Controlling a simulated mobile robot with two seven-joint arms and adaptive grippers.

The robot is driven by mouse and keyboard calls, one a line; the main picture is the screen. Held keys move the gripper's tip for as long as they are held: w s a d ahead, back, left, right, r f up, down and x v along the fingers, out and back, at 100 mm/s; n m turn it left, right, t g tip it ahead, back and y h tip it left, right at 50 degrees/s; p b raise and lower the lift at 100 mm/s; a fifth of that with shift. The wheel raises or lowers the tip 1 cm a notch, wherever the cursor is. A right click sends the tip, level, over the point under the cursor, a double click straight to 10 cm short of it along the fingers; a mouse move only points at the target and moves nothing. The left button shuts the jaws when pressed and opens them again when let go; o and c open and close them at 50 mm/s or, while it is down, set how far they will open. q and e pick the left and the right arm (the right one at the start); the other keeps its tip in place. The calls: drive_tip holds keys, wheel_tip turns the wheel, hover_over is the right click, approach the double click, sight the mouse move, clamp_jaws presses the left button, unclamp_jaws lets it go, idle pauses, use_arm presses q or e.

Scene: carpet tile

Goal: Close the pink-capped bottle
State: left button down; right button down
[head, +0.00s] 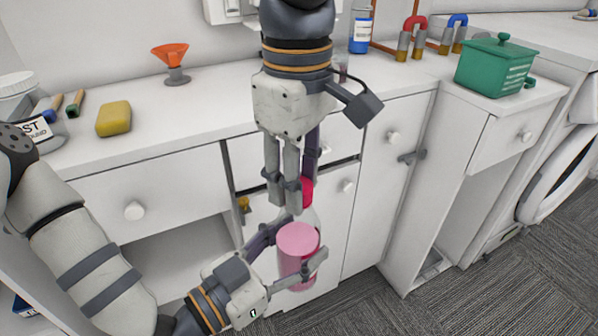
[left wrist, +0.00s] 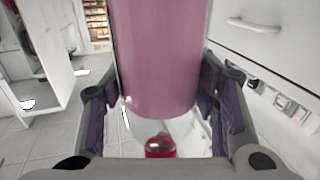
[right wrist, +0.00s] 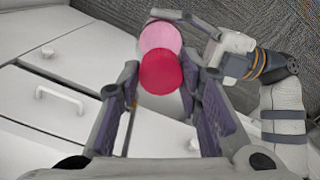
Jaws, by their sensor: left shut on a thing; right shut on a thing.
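The bottle (head: 298,252) is upright, with pink contents below and a clear upper part. My left gripper (head: 289,257) is shut on its body from the side; the body also fills the top of the left wrist view (left wrist: 162,60). The red-pink cap (head: 307,188) is at the top of the bottle and partly hidden by my right fingers. My right gripper (head: 292,190) comes from above and is shut on the cap, which shows between its fingers in the right wrist view (right wrist: 162,72). I cannot tell whether the cap is seated on the neck.
Both grippers are in front of white cabinets and drawers, above the grey carpet (head: 420,300). A green lidded box (head: 495,68) stands at right.

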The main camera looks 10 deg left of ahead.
drive_tip(key=m, duration=0.4)
drive_tip(key=c, duration=1.2)
unclamp_jaws()
drive_tip(key=shift+o, duration=0.2)
wheel_tip(320, 180, up, 4)
drive_tip(key=shift+r, duration=0.25)
drive_tip(key=shift+c, duration=0.2)
